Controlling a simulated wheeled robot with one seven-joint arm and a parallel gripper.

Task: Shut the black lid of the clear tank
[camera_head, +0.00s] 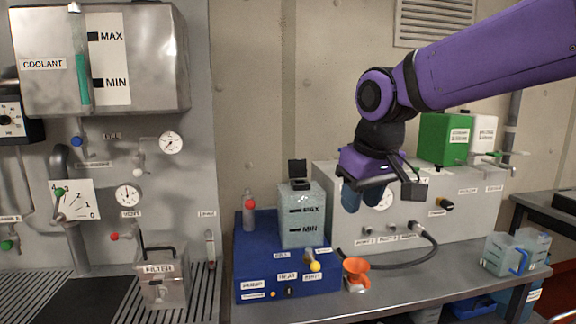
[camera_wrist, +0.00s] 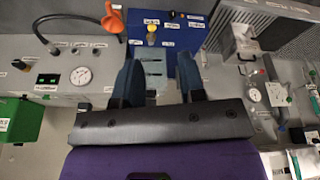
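The clear tank (camera_head: 302,214) with MAX and MIN marks stands on a blue unit (camera_head: 262,262) on the bench. Its black lid (camera_head: 297,169) stands raised, roughly upright, at the back of the tank's top opening. My gripper (camera_head: 362,198) is to the right of the tank, about level with its upper part and apart from it, fingers pointing down. In the wrist view, my gripper (camera_wrist: 158,85) has its two blue fingers spread with a gap and nothing held. Part of the tank (camera_wrist: 153,70) shows beyond that gap. The lid cannot be made out there.
A grey panel (camera_head: 330,180) with a gauge and hose lies right of the tank. The space above the tank is free.

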